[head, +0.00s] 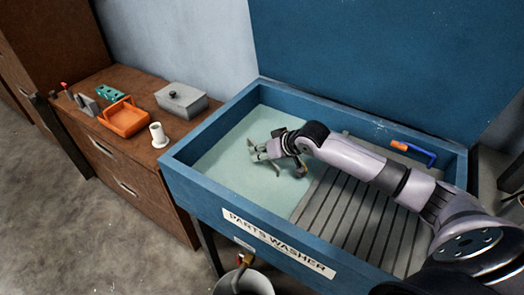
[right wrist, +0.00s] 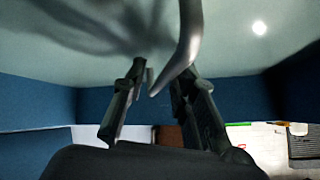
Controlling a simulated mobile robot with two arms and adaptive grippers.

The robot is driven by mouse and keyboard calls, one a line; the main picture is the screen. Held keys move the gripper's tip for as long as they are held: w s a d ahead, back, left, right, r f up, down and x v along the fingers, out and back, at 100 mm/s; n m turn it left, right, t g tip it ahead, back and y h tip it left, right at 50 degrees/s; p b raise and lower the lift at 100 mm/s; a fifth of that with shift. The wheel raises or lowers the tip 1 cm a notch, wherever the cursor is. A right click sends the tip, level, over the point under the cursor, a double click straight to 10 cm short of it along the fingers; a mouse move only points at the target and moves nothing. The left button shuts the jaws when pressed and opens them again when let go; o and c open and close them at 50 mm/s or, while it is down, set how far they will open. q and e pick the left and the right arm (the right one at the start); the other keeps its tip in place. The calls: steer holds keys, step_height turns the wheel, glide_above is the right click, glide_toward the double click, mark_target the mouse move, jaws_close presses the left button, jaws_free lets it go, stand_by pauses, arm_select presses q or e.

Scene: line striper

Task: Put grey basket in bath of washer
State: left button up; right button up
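The washer (head: 182,178) is a blue tub labelled PARTS WASHER. Its bath (head: 225,160), pale green, fills the left part; a slatted grey rack (head: 345,215) fills the right part. My right gripper (head: 262,158) is over the bath, fingers apart. In the right wrist view, the right gripper (right wrist: 158,75) also has its fingers apart. A curved grey piece (right wrist: 190,35) passes near or between them; I cannot tell what it is or whether they touch it. No open grey basket is clear. A grey lidded box (head: 182,100) stands on the cabinet. My left gripper is not in view.
The brown cabinet (head: 145,165) at left also bears an orange tray (head: 124,118), a green part (head: 108,93), a white spool (head: 158,135) and small tools. An orange-and-blue tool (head: 415,152) is at the washer's back right. A bucket (head: 245,283) stands below its front.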

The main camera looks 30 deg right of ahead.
steer(key=v, duration=1.2)
